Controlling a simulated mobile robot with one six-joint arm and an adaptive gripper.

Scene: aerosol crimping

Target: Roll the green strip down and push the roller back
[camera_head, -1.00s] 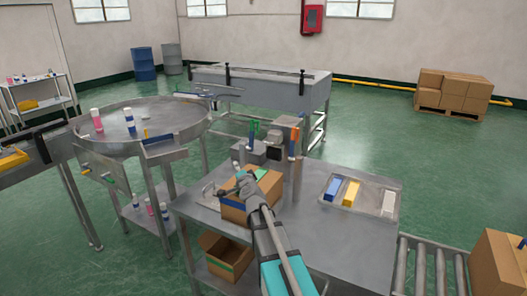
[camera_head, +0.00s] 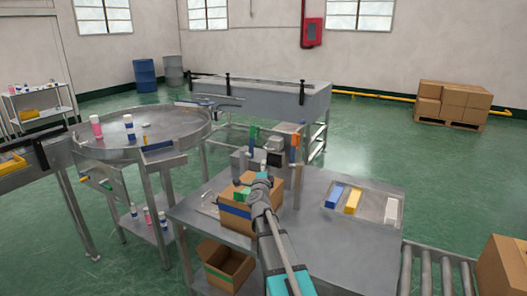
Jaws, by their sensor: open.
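An open-looking cardboard box (camera_head: 236,218) stands on the grey steel table, with a blue band along its front side. A small green patch (camera_head: 241,196), perhaps the green strip, shows on top of the box, just left of my gripper. My gripper (camera_head: 262,177) is open over the right back part of the box top. It and my arm cover part of the box. Whether it touches anything there is too small to tell. I cannot make out the roller for certain.
Behind the box stands a crimping machine (camera_head: 273,146) with a green and an orange upright part. A tray (camera_head: 325,206) with blue, yellow and white blocks lies at right. A round table (camera_head: 165,125) with cans is at left. The table's front right is clear.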

